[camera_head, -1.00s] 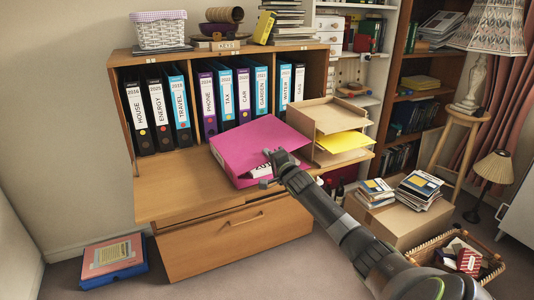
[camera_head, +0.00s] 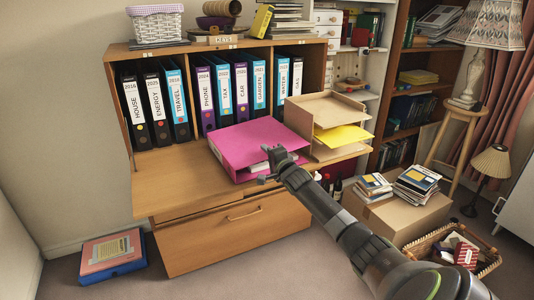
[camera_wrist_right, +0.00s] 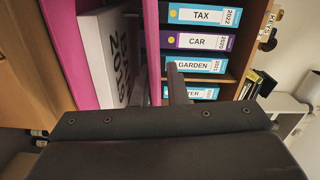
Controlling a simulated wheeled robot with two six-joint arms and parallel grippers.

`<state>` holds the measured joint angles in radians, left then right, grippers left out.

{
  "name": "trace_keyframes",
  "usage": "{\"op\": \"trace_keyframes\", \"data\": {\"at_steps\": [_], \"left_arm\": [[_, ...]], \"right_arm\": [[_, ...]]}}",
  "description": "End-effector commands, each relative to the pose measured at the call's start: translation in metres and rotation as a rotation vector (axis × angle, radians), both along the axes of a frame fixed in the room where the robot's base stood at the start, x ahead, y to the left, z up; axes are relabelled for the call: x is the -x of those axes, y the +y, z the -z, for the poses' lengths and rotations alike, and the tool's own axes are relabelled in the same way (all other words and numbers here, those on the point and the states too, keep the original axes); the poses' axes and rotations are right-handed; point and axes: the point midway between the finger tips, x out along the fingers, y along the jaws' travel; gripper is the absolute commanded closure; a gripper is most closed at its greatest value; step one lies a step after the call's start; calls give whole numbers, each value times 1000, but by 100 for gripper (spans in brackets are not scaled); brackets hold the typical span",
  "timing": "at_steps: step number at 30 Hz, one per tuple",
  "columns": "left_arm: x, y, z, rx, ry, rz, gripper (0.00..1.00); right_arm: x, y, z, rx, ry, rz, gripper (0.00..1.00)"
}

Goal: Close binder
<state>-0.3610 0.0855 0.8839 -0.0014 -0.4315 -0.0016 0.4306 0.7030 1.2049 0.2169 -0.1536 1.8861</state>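The magenta binder (camera_head: 250,143) lies on the desk top, its cover sloping above its base. The front side shows a gap with a white part inside. My right gripper (camera_head: 268,163) is at its front right edge, with fingers spread. In the right wrist view, the cover edge (camera_wrist_right: 153,40) passes between the two dark fingers (camera_wrist_right: 160,88), with some space beside it. A white label with dark lettering (camera_wrist_right: 118,50) shows inside the binder, next to the pink base (camera_wrist_right: 65,40). Whether the fingers touch the cover I cannot tell. My left gripper is not in view.
Several upright binders (camera_head: 205,96) stand in the shelf behind. A cardboard letter tray (camera_head: 318,108) with yellow paper (camera_head: 343,137) stands close on the right. The desk top (camera_head: 170,180) is clear at left. A box (camera_head: 400,213) and a basket (camera_head: 484,262) stand on the floor at right.

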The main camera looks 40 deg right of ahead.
Motion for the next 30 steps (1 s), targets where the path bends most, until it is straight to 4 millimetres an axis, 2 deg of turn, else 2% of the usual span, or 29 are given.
{"op": "trace_keyframes", "data": {"at_steps": [5, 11, 22, 30], "left_arm": [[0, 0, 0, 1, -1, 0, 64], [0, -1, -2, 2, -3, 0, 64], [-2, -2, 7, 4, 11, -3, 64], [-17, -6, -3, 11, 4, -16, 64]], "right_arm": [[3, 1, -1, 1, -2, -1, 88], [19, 3, -1, 4, 0, -2, 88], [71, 13, 1, 7, 2, -2, 88], [116, 23, 2, 5, 2, -3, 88]]}}
